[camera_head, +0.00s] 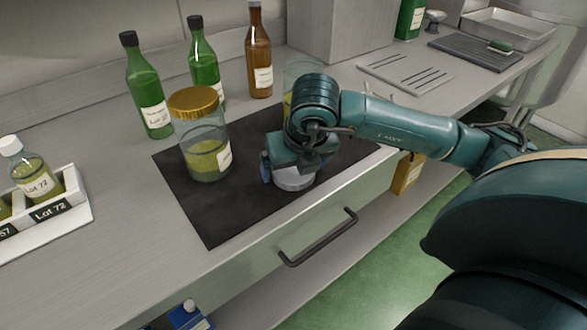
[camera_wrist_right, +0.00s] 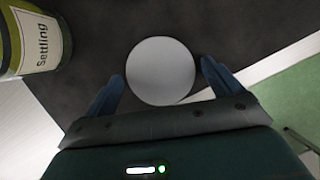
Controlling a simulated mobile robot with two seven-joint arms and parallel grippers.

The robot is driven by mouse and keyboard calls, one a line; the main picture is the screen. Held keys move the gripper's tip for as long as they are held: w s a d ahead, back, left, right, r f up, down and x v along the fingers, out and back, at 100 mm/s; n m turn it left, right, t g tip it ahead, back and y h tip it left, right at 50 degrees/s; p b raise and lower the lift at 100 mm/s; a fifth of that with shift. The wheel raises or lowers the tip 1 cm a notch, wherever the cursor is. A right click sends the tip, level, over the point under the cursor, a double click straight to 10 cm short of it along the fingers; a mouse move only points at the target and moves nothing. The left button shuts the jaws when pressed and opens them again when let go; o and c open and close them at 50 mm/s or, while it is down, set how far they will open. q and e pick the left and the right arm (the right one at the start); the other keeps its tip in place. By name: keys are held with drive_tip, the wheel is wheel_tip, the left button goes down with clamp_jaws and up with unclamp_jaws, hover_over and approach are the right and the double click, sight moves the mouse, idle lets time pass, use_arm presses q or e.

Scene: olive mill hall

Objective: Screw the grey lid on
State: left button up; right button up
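The round grey lid (camera_head: 293,179) lies on the dark mat, and it shows as a pale disc in the right wrist view (camera_wrist_right: 161,71). My right gripper (camera_wrist_right: 162,72) is over it, with one blue finger on each side and narrow gaps to the rim, so it is open. In the head view the right gripper (camera_head: 290,168) covers part of the lid. A clear glass jar (camera_head: 301,66) with yellowish contents stands behind my right arm, mostly hidden; its top shows no lid. A jar labelled "Settling" (camera_wrist_right: 36,40) shows in the wrist view. My left gripper is out of view.
A jar with a gold lid (camera_head: 209,150) stands on the dark mat (camera_head: 225,220) left of my gripper. Two green bottles (camera_head: 148,90) and a brown bottle (camera_head: 259,55) stand behind. A sample rack (camera_head: 65,215) is at left. The mat's front left is clear.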

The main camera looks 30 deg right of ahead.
sight(295, 172)
drive_tip(key=c, duration=0.8)
drive_tip(key=shift+r, duration=0.1)
wheel_tip(295, 172, up, 10)
idle(0.4)
